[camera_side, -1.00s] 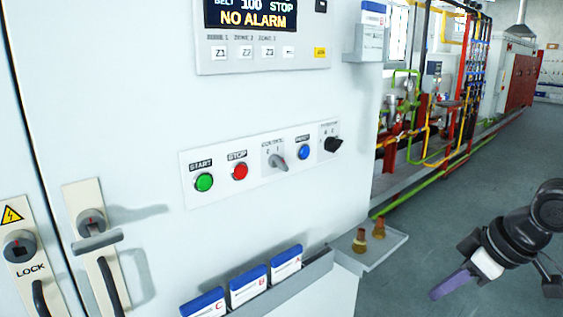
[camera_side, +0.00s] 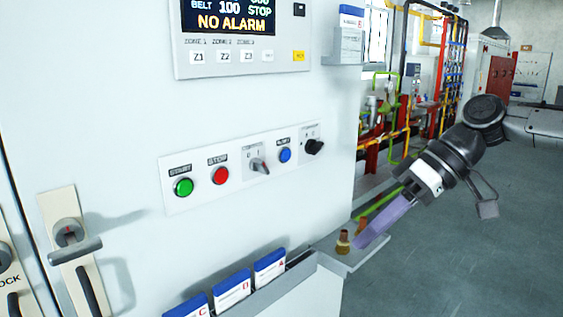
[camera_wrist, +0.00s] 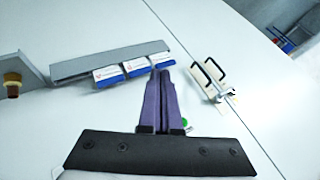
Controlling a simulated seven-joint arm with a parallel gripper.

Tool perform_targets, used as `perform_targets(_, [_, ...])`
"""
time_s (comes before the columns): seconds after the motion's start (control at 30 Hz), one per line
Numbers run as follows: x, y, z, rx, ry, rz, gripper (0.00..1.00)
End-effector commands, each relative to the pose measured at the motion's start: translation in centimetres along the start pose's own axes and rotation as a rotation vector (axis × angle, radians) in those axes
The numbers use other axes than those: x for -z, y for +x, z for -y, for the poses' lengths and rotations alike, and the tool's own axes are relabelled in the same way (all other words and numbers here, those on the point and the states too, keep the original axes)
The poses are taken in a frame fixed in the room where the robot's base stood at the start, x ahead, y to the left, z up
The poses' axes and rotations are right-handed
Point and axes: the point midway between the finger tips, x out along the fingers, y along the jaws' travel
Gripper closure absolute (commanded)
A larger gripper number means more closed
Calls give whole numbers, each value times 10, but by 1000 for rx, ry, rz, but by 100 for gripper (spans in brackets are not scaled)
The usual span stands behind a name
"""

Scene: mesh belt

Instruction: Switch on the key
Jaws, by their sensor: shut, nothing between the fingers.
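A grey switch (camera_side: 258,165), marked 0 and 1, sits in the middle of the cabinet's button strip in the side view. It looks like the key, but its small label is hard to read. A black rotary knob (camera_side: 314,147) is at the strip's right end. My gripper (camera_side: 362,243), with purple fingers, is to the right of and below the strip, apart from it. Its fingers are shut and empty, and they also show in the wrist view (camera_wrist: 160,73). In the wrist view the gripper hides most of the strip and the switch.
The strip also has a green START button (camera_side: 184,187), a red STOP button (camera_side: 221,175) and a blue button (camera_side: 285,155). Below, a holder with blue-topped cards (camera_side: 270,268) and a small shelf (camera_side: 352,254) with brass pieces (camera_side: 343,242) jut out. Door handles (camera_side: 75,250) stand left.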

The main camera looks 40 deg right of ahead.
Motion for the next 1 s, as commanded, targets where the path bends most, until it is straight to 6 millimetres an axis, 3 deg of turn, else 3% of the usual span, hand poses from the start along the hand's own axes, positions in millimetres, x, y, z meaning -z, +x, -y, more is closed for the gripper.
perform_targets(0.1, [60, -13, 11, 139, 79, -66, 100])
perform_targets(0.2, [114, -29, 7, 250, 139, -145, 100])
perform_targets(0.3, [160, -47, -12, 327, 199, -228, 100])
perform_targets(0.4, [192, -62, -42, 364, 269, -296, 100])
perform_targets(0.53, [207, -69, -80, 351, 342, -338, 100])
perform_targets(0.63, [208, -71, -97, 341, 374, -349, 100])
perform_targets(1.0, [208, -72, -100, 334, 381, -355, 100])
